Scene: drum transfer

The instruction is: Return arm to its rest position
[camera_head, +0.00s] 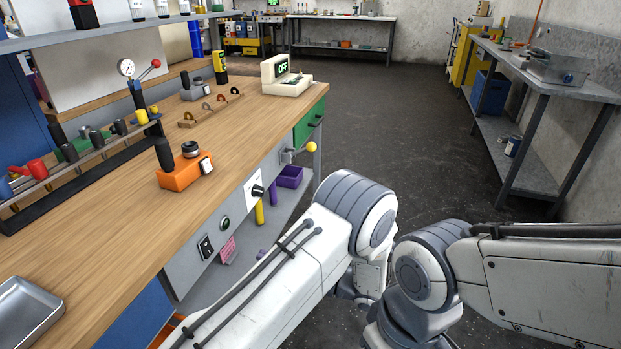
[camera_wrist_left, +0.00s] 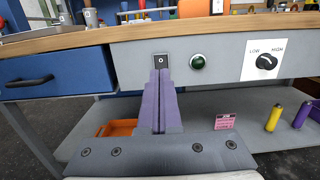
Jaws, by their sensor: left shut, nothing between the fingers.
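My left arm (camera_head: 290,255) reaches in from the bottom of the head view and bends down at a grey-banded joint (camera_head: 371,213). The fingertips point at the grey front panel (camera_wrist_left: 140,58) of the workbench and overlap the lower edge of a black switch (camera_wrist_left: 161,60). Whether they touch it I cannot tell. My right arm (camera_head: 540,275) comes in from the right and bends near the middle; its gripper is not seen.
The wooden workbench (camera_head: 130,240) fills the left, with a green button (camera_wrist_left: 197,62) and a LOW-HIGH knob (camera_wrist_left: 266,62) on its front. A blue drawer (camera_wrist_left: 50,75) is left of the panel. The dark floor (camera_head: 390,120) is clear toward the metal side table (camera_head: 545,75).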

